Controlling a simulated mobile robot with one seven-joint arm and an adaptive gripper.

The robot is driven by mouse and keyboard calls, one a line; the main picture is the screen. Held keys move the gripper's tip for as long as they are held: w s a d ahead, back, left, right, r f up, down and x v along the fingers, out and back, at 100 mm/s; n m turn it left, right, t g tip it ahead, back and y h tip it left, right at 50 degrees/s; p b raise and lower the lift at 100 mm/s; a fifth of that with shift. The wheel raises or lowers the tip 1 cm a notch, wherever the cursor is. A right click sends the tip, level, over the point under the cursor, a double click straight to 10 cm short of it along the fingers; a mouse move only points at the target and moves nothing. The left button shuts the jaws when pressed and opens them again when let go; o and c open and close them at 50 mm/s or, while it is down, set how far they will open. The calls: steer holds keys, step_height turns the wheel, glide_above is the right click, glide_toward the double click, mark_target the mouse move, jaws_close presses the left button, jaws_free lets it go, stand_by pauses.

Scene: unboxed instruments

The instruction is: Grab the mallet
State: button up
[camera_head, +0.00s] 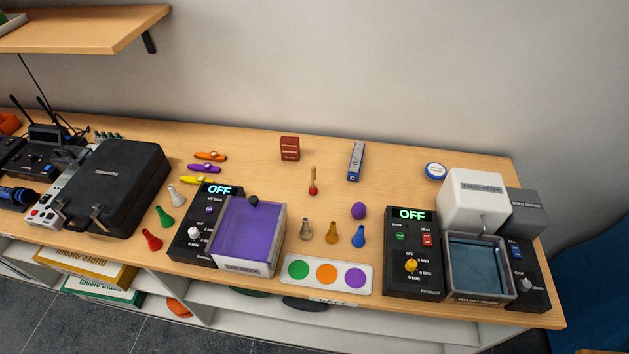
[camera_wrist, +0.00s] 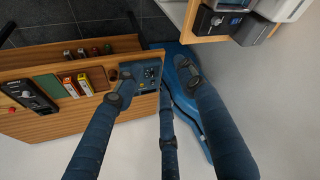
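The mallet (camera_head: 313,181) lies on the wooden table in the head view. It is small, with a thin wooden handle pointing to the back and a round red head at the near end. Nothing covers it.
Bare tabletop surrounds the mallet.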

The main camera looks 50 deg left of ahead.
steer(key=shift+o, duration=0.3)
steer(key=w+a+f+n+y+p, duration=0.15)
steer(key=w+a, duration=0.35)
steer(key=a, duration=0.7)
steer(key=w+a+f+n+t+y+p, duration=0.1)
steer(key=w+a+n+y, duration=0.35)
steer(key=a, duration=0.75)
steer(key=w+a+f+n+p, duration=0.1)
steer(key=w+a, duration=0.5)
steer(key=a, duration=0.7)
steer(key=s+a+f+n+y+p, duration=0.1)
steer(key=s+a+f+n, duration=0.2)
steer(key=a, duration=0.6)
steer(key=s+a+f+y+p, duration=0.15)
steer(key=s+a, duration=0.25)
steer(key=a, duration=0.4)
steer(key=s+a+f+n+y, duration=0.15)
steer(key=s+a+f, duration=0.25)
steer(key=a, duration=0.5)
steer(key=s+d+f+y+b, duration=0.1)
steer(key=s+f, duration=0.3)
steer(key=s, duration=0.5)
steer(key=shift+y, duration=0.4)
